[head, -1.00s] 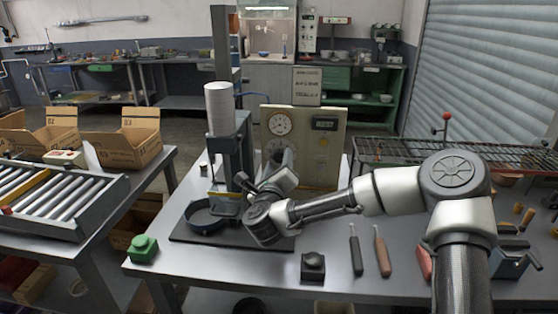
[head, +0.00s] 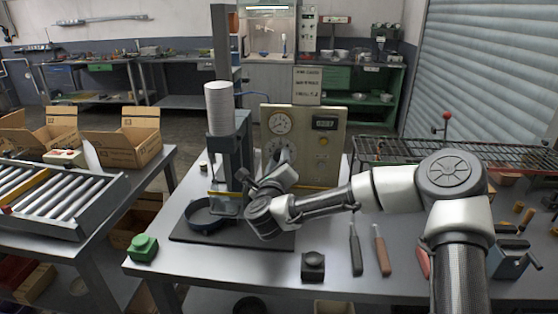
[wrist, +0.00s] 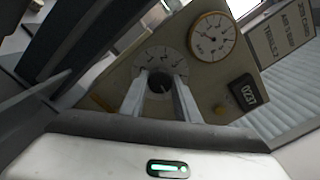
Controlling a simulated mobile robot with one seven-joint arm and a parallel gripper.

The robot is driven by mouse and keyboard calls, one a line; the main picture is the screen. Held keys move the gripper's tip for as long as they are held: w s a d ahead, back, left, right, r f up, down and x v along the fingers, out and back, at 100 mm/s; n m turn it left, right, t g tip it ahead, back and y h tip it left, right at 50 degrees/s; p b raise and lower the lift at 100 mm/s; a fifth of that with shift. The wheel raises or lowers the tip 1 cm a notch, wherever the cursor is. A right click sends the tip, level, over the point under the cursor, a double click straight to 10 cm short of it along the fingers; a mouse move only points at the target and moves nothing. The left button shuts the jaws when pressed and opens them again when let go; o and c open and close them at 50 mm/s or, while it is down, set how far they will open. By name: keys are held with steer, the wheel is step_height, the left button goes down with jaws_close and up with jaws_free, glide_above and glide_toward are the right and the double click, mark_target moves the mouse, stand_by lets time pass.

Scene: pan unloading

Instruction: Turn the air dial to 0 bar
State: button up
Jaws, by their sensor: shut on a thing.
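The air dial (wrist: 158,80) is a dark knob on a pale round scale, on a beige panel (head: 332,160) at the back of the bench. In the wrist view, the two fingers of my gripper (wrist: 160,92) stand on either side of the knob and are shut on it. In the head view, my gripper (head: 283,156) reaches the panel and covers part of the scale. A white pressure gauge (wrist: 213,37) with a needle sits above the dial; it also shows in the head view (head: 281,122). The exact dial reading is too small to tell.
A dark digital display (wrist: 244,93) is right of the dial. Two handled tools (head: 356,250) lie front right.

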steer(key=shift+m, duration=14.2)
steer(key=o, duration=1)
steer(key=shift+o, duration=0.2)
